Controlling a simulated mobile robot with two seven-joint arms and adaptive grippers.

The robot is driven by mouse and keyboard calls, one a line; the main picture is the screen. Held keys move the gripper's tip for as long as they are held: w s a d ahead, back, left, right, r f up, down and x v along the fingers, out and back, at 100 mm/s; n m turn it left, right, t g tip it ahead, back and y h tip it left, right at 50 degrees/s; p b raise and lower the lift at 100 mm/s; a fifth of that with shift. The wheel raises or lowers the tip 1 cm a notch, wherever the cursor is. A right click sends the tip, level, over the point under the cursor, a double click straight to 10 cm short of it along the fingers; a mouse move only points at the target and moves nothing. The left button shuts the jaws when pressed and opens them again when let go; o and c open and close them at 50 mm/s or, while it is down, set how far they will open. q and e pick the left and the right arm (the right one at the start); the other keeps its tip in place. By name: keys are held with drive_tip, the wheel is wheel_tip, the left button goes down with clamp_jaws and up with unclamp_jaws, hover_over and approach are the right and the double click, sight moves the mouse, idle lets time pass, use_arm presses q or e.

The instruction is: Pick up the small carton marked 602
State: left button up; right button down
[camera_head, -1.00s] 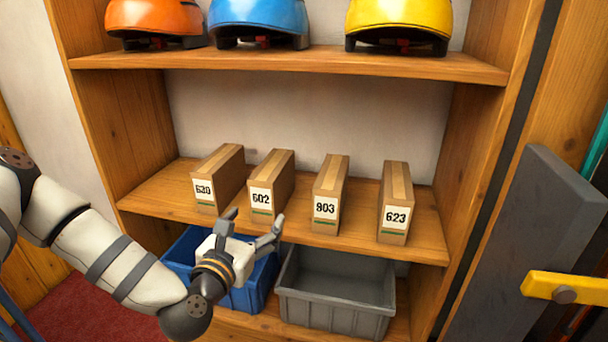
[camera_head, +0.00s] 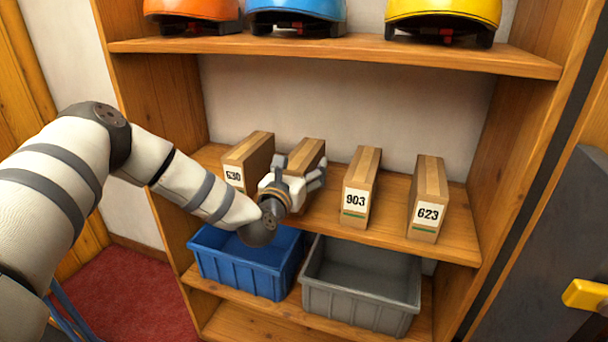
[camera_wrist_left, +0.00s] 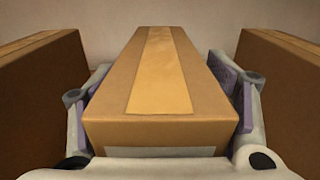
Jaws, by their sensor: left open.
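The carton marked 602 (camera_head: 306,153) stands upright on the middle shelf, second from the left. My left gripper (camera_head: 301,170) is in front of it and hides its label in the head view. In the left wrist view the carton (camera_wrist_left: 163,80) lies between the two open fingers of the left gripper (camera_wrist_left: 165,100), one finger along each side. I cannot tell whether the fingers touch it. My right gripper is not in view.
Cartons 630 (camera_head: 249,158) and 903 (camera_head: 360,188) stand close on either side, with carton 623 (camera_head: 428,199) farther right. A blue bin (camera_head: 240,270) and a grey bin (camera_head: 362,302) sit below. Helmets rest on the upper shelf (camera_head: 330,52).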

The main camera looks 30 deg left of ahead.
use_arm(q)
drive_tip(key=shift+r, duration=0.1)
drive_tip(key=c, duration=1.3)
drive_tip(key=shift+o, duration=0.2)
